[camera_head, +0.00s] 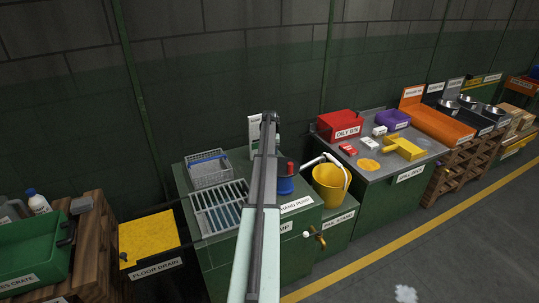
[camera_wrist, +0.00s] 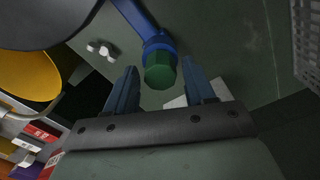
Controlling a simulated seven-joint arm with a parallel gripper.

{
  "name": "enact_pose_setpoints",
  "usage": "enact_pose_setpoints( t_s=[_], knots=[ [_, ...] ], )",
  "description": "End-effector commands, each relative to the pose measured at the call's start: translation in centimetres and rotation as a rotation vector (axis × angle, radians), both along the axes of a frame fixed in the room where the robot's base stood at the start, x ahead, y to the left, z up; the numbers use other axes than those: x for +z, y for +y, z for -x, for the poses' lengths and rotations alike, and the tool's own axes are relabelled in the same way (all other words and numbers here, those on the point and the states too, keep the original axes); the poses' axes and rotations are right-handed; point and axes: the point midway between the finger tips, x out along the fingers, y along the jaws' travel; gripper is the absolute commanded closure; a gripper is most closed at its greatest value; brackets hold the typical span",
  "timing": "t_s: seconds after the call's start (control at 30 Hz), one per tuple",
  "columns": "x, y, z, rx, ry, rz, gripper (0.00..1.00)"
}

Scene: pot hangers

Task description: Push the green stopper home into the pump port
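The blue hand pump (camera_head: 285,187) with a red top stands on the green cabinet, partly hidden behind my arm. In the wrist view, its blue pipe (camera_wrist: 135,20) ends in a wider blue port (camera_wrist: 158,46). The green stopper (camera_wrist: 160,73) sits at the mouth of that port, in line with it. How deep it sits cannot be told. My gripper (camera_wrist: 159,66) is open, its two blue-grey fingers spread on either side of the stopper. A gap shows between each finger and the stopper. In the head view, my arm hides the stopper and fingers.
A wire basket (camera_head: 210,172) and a slatted drain rack (camera_head: 221,208) lie left of the pump. A yellow pail (camera_head: 328,184) stands close on its right. A cabinet with a red oily bin (camera_head: 338,124) is further right. The wall rises behind.

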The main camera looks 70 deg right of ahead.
Motion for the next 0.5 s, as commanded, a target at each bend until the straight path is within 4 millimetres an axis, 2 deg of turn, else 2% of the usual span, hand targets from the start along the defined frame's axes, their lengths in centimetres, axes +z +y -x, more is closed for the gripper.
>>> enact_pose_setpoints(
  t_s=[0.13, 0.37, 0.5],
  knots=[
    [0.01, 0.01, 0.0, 0.0, 0.0, 0.0, 0.33],
    [0.06, 0.01, 0.0, 0.0, 0.0, 0.0, 0.33],
    [0.84, -0.01, 0.0, 0.0, 0.0, 0.0, 0.33]
  ],
)
